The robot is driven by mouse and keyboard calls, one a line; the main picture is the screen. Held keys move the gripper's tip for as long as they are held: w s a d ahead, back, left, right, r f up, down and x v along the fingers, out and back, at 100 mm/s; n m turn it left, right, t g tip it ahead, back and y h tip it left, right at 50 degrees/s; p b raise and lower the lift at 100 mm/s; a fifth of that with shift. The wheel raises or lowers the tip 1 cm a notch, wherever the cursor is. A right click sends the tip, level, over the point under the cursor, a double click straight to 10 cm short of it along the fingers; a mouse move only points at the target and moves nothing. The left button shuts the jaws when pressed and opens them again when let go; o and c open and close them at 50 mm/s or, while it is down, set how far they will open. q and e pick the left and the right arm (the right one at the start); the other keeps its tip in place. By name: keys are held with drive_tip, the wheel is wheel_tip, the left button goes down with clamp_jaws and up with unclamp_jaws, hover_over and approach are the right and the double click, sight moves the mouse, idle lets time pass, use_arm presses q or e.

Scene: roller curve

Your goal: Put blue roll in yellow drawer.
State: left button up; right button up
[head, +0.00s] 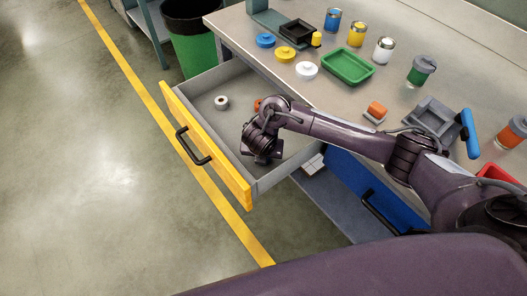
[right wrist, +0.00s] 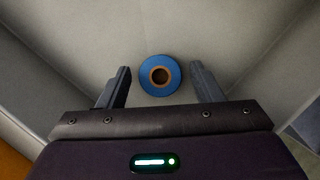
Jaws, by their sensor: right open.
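The yellow-fronted drawer (head: 205,147) is pulled out from the table, with a grey inside. My right gripper (head: 262,158) is inside it, pointing down near its front corner. In the right wrist view the blue roll (right wrist: 160,76), a blue ring with a brown core, lies on the grey drawer floor. It shows between the fingertips of my open right gripper (right wrist: 160,82), with a gap on each side and neither finger touching it. In the head view my gripper and wrist hide the blue roll. My left gripper is not in view.
A white roll (head: 221,103) and a partly hidden orange item (head: 257,105) are also in the drawer. The tabletop (head: 300,95) holds a green tray (head: 348,67), several cans and lids. A blue drawer front (head: 362,188) is beside the yellow one. A green bin (head: 195,50) stands behind.

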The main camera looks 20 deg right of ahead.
drive_tip(key=p+v, duration=0.9)
drive_tip(key=v, duration=0.3)
idle(0.5)
